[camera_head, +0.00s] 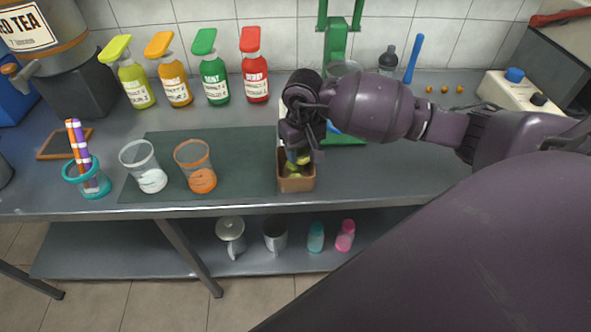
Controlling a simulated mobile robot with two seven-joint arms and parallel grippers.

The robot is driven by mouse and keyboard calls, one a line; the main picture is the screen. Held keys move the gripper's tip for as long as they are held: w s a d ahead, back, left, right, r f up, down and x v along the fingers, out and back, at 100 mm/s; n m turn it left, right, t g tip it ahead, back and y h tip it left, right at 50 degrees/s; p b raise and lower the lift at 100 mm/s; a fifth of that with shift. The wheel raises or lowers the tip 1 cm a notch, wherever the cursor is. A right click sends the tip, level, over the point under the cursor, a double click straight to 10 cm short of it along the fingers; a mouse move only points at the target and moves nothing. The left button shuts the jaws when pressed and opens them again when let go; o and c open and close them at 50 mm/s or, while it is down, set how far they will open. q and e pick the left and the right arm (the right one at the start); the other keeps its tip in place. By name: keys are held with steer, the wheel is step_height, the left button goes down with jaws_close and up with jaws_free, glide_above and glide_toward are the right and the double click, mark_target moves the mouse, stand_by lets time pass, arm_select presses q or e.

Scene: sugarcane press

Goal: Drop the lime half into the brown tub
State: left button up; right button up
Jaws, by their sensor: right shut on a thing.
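The brown tub (297,186) stands at the front edge of the counter, just right of the dark green mat. My right gripper (301,153) points down right over the tub. It is shut on a small yellow-green piece, the lime half (301,160), which is partly hidden by the fingers. Some yellow-green also shows inside the tub; I cannot tell whether it is a separate piece. My left gripper is out of view.
Several syrup bottles (213,80) line the back. The green press (335,50) stands behind my right gripper. A straw holder (88,182) is at left.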

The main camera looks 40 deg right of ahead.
steer(key=o, duration=1)
step_height(320, 180, up, 11)
steer(key=shift+f, duration=0.1)
